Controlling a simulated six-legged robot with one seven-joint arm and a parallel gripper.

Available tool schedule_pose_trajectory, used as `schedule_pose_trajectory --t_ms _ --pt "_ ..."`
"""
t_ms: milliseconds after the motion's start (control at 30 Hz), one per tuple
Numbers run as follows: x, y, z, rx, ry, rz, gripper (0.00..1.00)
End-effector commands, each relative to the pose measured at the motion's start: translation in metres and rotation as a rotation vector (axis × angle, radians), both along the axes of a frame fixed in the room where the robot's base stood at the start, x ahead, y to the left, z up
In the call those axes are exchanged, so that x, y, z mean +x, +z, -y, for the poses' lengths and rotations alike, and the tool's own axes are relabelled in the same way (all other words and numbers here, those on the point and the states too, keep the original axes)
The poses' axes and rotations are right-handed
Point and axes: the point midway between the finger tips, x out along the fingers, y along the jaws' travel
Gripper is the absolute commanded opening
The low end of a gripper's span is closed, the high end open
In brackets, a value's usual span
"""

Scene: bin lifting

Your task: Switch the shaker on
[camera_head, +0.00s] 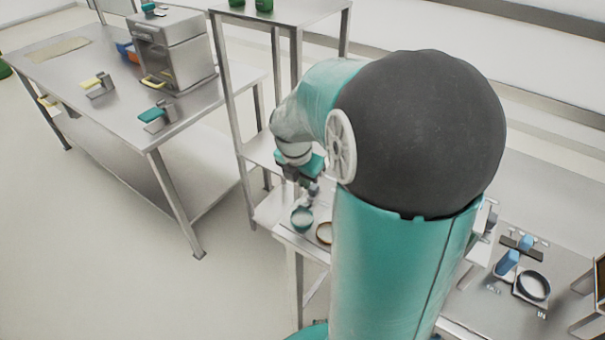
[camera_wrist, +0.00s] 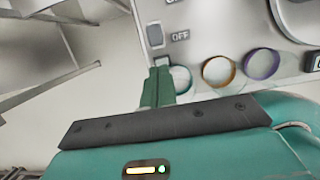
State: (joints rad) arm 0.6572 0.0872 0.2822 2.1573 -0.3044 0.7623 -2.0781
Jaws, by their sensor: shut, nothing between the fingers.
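In the wrist view a pale surface carries a small grey rectangular switch (camera_wrist: 155,35) with a dark OFF label (camera_wrist: 180,36) to its right. A second label above it is cut off by the top edge. I take this to be the shaker's panel, but the shaker's full outline does not show. My gripper (camera_wrist: 160,66) has its green fingers together and empty, their tips just below the switch in the picture. I cannot tell whether they touch anything. In the head view my gripper (camera_head: 309,186) points down over the small table, and my arm hides much of that area.
Beside the fingers stand round vessels with a teal rim (camera_wrist: 181,80), an orange rim (camera_wrist: 218,71) and a purple rim (camera_wrist: 261,64). A steel shelf rack (camera_head: 238,130) stands close by on the left. A bench with a steel oven (camera_head: 180,50) is farther left.

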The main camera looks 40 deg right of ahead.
Motion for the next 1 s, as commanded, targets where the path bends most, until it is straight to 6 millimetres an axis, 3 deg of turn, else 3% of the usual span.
schedule_pose_trajectory --t_ms 100,333,767,1000 --pt "0.002 -0.023 0.005 0.002 0.0 -0.003 0.0" --pt "0.006 -0.049 0.011 0.001 -0.001 0.0 0.0" --pt "0.007 -0.053 0.014 0.0 -0.002 0.002 0.0" --pt "0.02 -0.053 0.051 0.0 -0.004 0.001 0.0"
